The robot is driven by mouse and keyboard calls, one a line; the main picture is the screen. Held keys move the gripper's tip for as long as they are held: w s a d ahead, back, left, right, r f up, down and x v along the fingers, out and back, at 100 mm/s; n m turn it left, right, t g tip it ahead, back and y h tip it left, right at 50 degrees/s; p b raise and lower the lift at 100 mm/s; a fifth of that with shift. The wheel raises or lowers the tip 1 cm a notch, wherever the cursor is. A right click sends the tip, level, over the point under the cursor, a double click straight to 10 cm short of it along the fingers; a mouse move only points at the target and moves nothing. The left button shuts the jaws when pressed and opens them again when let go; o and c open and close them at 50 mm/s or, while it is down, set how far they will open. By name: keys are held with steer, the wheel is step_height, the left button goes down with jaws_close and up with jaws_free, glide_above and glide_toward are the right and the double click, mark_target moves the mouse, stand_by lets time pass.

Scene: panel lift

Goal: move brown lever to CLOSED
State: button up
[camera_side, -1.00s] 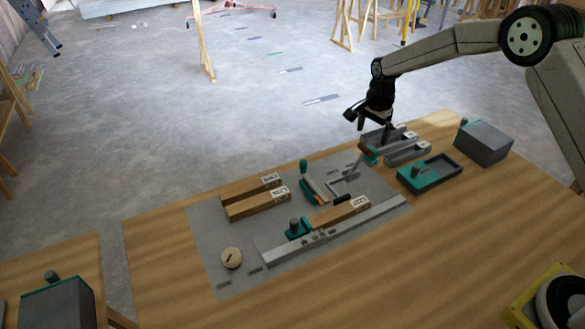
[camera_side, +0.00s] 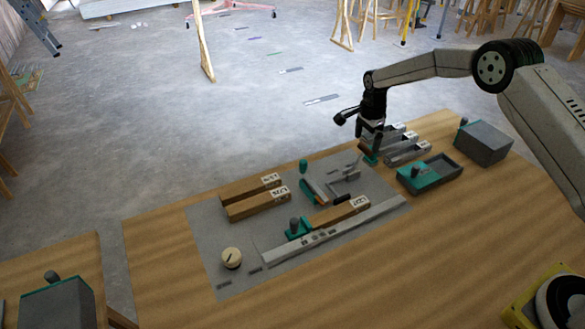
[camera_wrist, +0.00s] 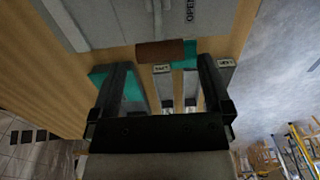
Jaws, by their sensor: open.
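The brown lever shows in the wrist view as a brown grip (camera_wrist: 160,51) across the end of a grey shaft, just ahead of the fingertips. The word OPEN is printed on the grey panel (camera_wrist: 110,18) beside the shaft. In the side view the grey lever bar (camera_side: 348,173) rises from the panel toward my gripper (camera_side: 369,148); its brown grip is hard to make out there. In the wrist view my gripper (camera_wrist: 162,85) is open, its fingers apart and holding nothing, with the grip lying in front of the gap. I cannot tell whether they touch.
Grey labelled blocks (camera_side: 408,152) stand close beside my gripper. A teal-and-grey tray (camera_side: 447,170) and a grey box (camera_side: 484,142) are farther right.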

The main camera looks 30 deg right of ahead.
mark_target(365, 147)
steer(key=shift+f, duration=2.65)
steer(key=shift+c, duration=0.2)
jaws_close()
